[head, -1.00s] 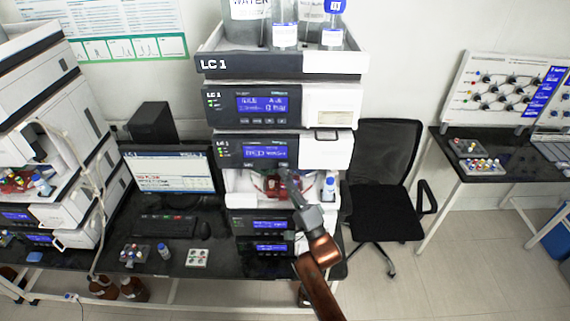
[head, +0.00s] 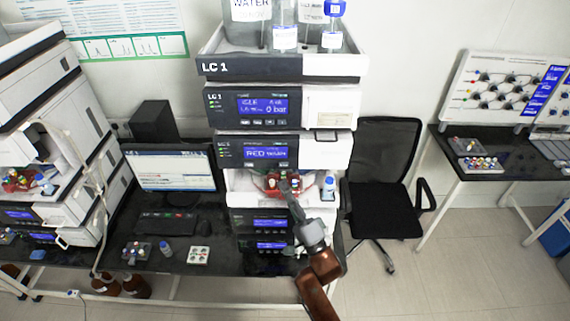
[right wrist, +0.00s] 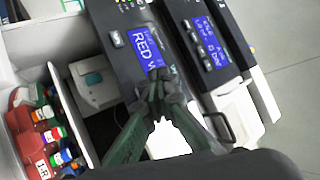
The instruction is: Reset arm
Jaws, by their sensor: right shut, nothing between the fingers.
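My right gripper (head: 290,190) reaches up from the lower right in the head view, in front of the open bay of the LC 1 stack (head: 280,65). Its fingers are together and empty. In the right wrist view the green-grey fingers (right wrist: 158,95) meet in front of the module whose screen (right wrist: 148,48) reads RED. A red rack with small coloured-cap vials (head: 270,184) sits in the bay, partly behind the gripper. It also shows at the left of the right wrist view (right wrist: 42,130). My left gripper is in neither view.
A small blue-capped bottle (head: 329,187) stands at the bay's right side. A monitor (head: 172,168), keyboard (head: 168,223) and small racks share the black bench at left. A black chair (head: 385,180) stands right of the stack. Open floor lies beyond it.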

